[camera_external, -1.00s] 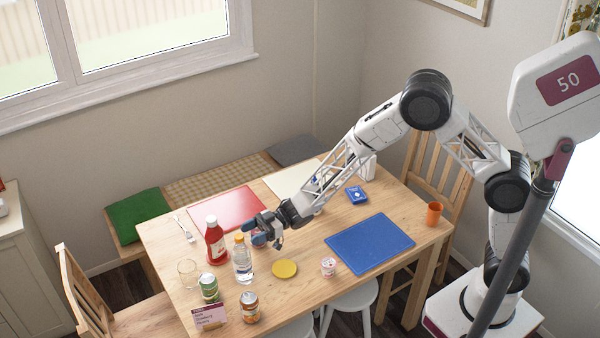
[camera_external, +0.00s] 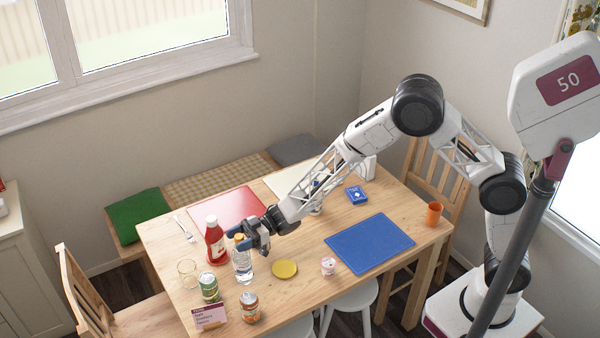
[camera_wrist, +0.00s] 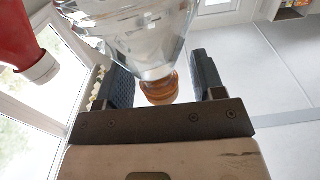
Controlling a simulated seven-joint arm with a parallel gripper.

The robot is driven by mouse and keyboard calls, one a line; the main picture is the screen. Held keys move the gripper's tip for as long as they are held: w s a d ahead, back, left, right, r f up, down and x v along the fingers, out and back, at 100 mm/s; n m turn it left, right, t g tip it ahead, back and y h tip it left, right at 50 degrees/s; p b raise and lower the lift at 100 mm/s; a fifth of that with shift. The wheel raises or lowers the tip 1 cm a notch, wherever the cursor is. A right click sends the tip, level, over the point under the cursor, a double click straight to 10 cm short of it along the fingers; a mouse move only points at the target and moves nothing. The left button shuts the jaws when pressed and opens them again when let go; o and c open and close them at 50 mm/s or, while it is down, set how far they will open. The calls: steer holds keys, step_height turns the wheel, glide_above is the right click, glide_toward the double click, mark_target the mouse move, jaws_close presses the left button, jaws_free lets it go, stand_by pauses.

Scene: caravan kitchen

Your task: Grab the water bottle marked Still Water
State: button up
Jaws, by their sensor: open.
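The clear water bottle (camera_external: 243,268) with an orange-yellow cap stands upright on the wooden table. Its label is too small to read here. My gripper (camera_external: 248,239) is at the bottle's upper part, its fingers open. In the wrist view the bottle's neck and orange cap (camera_wrist: 160,90) lie between the two dark fingers of my gripper (camera_wrist: 160,82), with a gap visible at the right finger. The left finger is close to the bottle, and I cannot tell whether it touches.
A red ketchup bottle (camera_external: 215,243) stands close to the left of the water bottle. A green can (camera_external: 209,289), a jar (camera_external: 250,307), an empty glass (camera_external: 187,272) and a small sign (camera_external: 211,317) are nearby. A yellow disc (camera_external: 285,268) lies to the right.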

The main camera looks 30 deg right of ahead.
steer(key=shift+a, duration=0.65)
steer(key=shift+c, duration=0.4)
jaws_close()
